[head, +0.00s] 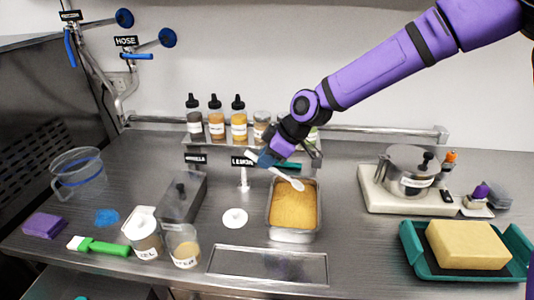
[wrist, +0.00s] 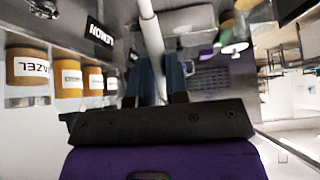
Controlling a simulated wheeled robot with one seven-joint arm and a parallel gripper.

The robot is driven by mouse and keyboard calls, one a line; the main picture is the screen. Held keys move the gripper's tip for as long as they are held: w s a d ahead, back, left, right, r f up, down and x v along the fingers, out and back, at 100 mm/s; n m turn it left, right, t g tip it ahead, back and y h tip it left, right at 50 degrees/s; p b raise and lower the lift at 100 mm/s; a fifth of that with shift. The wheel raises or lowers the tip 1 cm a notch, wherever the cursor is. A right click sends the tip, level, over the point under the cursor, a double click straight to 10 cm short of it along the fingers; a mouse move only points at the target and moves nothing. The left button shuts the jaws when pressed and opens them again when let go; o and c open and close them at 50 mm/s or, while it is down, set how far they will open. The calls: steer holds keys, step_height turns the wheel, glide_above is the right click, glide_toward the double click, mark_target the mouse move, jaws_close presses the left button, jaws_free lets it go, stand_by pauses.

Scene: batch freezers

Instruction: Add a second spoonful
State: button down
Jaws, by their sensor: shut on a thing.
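My gripper (head: 268,160) is shut on a white spoon (head: 290,183), with the blue fingers closed around its handle. The handle also shows between the fingers in the wrist view (wrist: 152,40). The spoon is tilted, its bowl low over the back part of a metal pan (head: 292,236). The pan holds a tan, level mass (head: 293,207). I cannot tell whether the spoon bowl carries anything. Two labelled clear jars with tan contents, one white-topped (head: 145,232) and one beside it (head: 184,245), stand at the front left; their labels are partly unreadable.
A rack with several labelled bottles (head: 216,122) stands behind the pan. A grey lidded box (head: 181,197) and a white disc (head: 235,218) lie left of the pan. A scale with a pot (head: 410,172) and a teal tray with a yellow block (head: 467,245) stand right.

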mark_target(271, 169)
steer(key=shift+a+f, duration=0.1)
steer(key=shift+f, duration=3.7)
steer(key=shift+h, duration=0.6)
steer(key=shift+a+r+v, duration=0.1)
steer(key=shift+a+v, duration=0.1)
steer(key=shift+v, duration=0.9)
steer(key=shift+a+r+v, duration=0.1)
steer(key=shift+a+v, duration=0.05)
steer(key=shift+v, duration=0.9)
steer(key=shift+a+h, duration=0.3)
steer(key=shift+a, duration=0.05)
steer(key=shift+w+a+r+h, duration=0.15)
steer(key=shift+a+h, duration=0.3)
steer(key=shift+h, duration=0.35)
steer(key=shift+s+a+r+h, duration=0.1)
steer(key=shift+a+h, duration=0.4)
steer(key=shift+h, duration=0.3)
steer(key=shift+w, duration=0.1)
steer(key=shift+a, duration=0.1)
